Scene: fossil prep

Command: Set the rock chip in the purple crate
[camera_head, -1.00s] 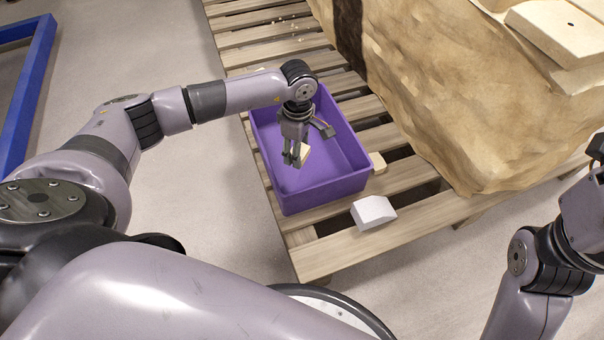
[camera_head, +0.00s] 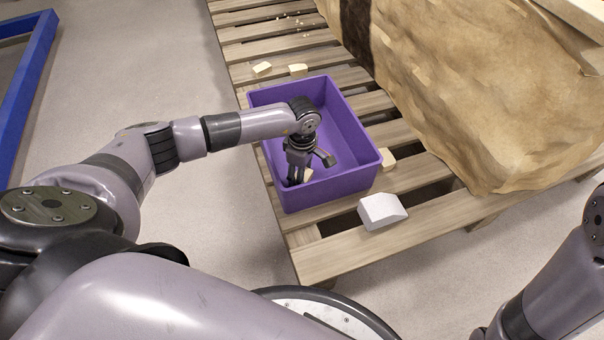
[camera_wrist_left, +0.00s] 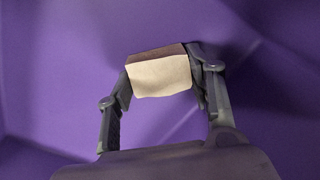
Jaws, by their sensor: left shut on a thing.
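The purple crate (camera_head: 330,186) stands on the wooden pallet, open at the top. My left gripper (camera_head: 295,183) reaches down inside it, near the front left corner. In the left wrist view the gripper (camera_wrist_left: 160,95) is shut on a pale cream rock chip (camera_wrist_left: 160,76), one finger on each side, with purple crate surfaces all around. In the head view only a small part of the chip (camera_head: 308,175) shows beside the fingers. I cannot tell whether the chip touches the crate floor. My right gripper is out of view; only part of my right arm shows at the right.
A white block (camera_head: 382,211) lies on the pallet (camera_head: 345,250) in front of the crate. A cream chip (camera_head: 388,160) lies right of the crate, and two more (camera_head: 262,68) lie behind it. A large tan rock mass (camera_head: 480,100) fills the right. A blue frame (camera_head: 30,90) stands far left.

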